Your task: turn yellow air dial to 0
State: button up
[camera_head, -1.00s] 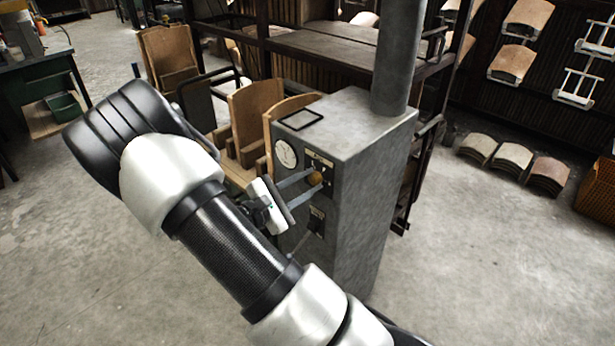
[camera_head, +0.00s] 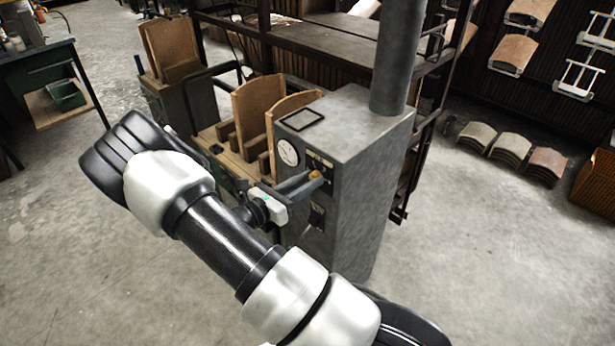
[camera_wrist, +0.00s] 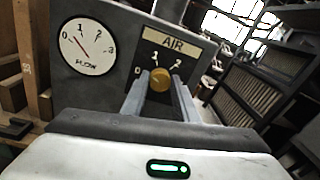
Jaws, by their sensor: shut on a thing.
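The yellow air dial (camera_wrist: 159,79) sits on a dark panel under the label AIR, with marks 0, 1 and 2 around it. In the wrist view 0 is at its left, 1 above and 2 at upper right. I cannot tell which mark the dial points to. My gripper (camera_wrist: 160,88) is shut on the dial, one finger on its left side and one on its right. In the head view the dial (camera_head: 315,175) shows as a small yellow spot at the fingertips, partly hidden by them.
The dial is on a grey metal cabinet (camera_head: 365,150) with a pipe on top. A white FLOW gauge (camera_wrist: 88,47) is left of it. A lower dark switch panel (camera_head: 317,214) is below. Wooden chair parts (camera_head: 258,105) stand close behind. Floor is free in front and to the right.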

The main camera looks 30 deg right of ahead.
jog(key=shift+n+p, duration=0.7)
jog(key=shift+n, duration=1.4)
jog(key=shift+f, duration=0.1)
jog(key=o, duration=1.1)
jog(key=shift+c, duration=0.2)
jog(key=b+v, duration=0.1)
jog(key=v, duration=1.6)
jog(key=shift+a, duration=0.25)
jog(key=shift+w+f, duration=0.1)
